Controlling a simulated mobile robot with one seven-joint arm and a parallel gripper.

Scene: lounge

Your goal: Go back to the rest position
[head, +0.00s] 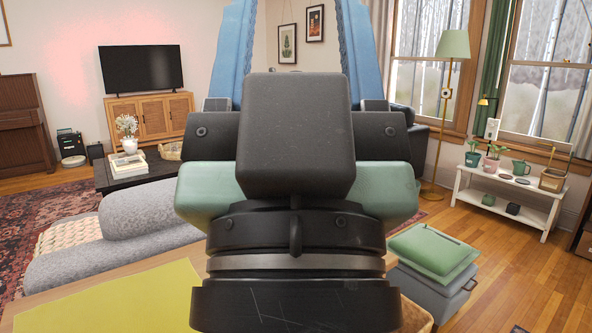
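My gripper (298,40) fills the middle of the head view, close to the camera and pointing up. Its two blue fingers stand wide apart, with the wall and framed pictures showing between them. It is open, and I see nothing held between the visible parts of the fingers. The fingertips reach the top edge of the picture. The dark wrist and green gripper body hide the middle of the room behind.
A table with a yellow mat (130,300) lies at the lower left, below a grey sofa (130,235). A green-lidded grey box (435,265) stands right of my wrist. A white shelf (505,205) with plants is farther right. Wooden floor lies open between them.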

